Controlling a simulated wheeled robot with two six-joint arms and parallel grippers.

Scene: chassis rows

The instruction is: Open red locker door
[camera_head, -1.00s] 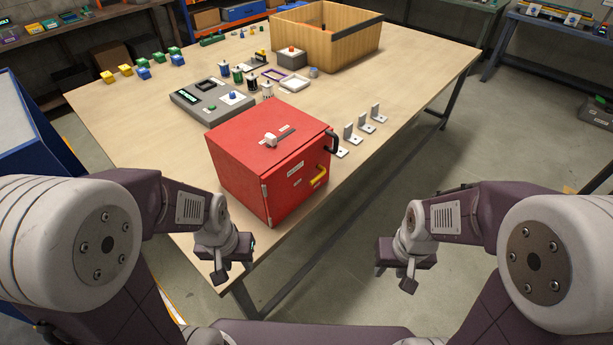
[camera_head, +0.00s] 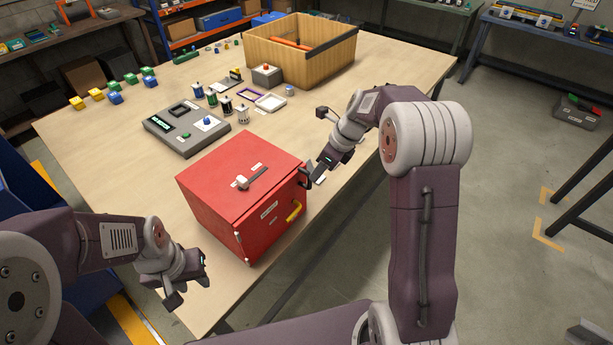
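The red locker (camera_head: 235,185) stands on the near part of the workbench. Its front door (camera_head: 268,228) faces the lower right and looks closed, with a yellow handle (camera_head: 294,211) on it.
On the workbench (camera_head: 100,140), a grey control box (camera_head: 185,130) and several small canisters stand behind the locker. A wooden crate (camera_head: 285,65) is at the back. My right arm covers the bench's right edge. Open floor (camera_head: 510,120) lies to the right.

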